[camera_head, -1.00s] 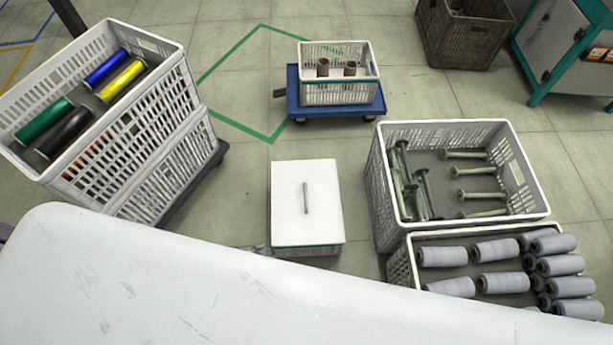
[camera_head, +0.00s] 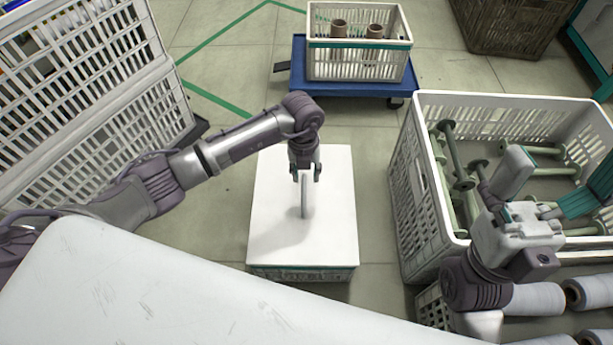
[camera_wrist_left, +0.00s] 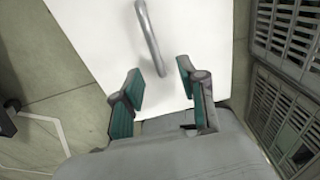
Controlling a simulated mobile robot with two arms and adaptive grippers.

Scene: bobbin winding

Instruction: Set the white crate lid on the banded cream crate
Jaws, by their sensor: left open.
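The white crate lid (camera_head: 275,220) lies flat on a low crate (camera_head: 300,272) in the middle of the floor, with a grey bar handle (camera_head: 304,200) standing on it. The banded cream crate (camera_head: 330,66), with a teal band, stands open behind it on a blue dolly and holds two brown tubes. My left gripper (camera_head: 305,175) points down over the lid, open, with its fingertips at the handle's far end. In the left wrist view the handle (camera_wrist_left: 150,38) shows just beyond the parted teal fingers. My right gripper (camera_head: 550,185) is open above the right-hand crates.
A big white crate (camera_head: 408,190) with green bobbins stands to the right, grey yarn spools (camera_head: 540,298) in front of it. Stacked white crates (camera_head: 100,110) stand at left. The blue dolly (camera_head: 345,88) has floor free before it. A pale surface (camera_head: 180,290) fills the near edge.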

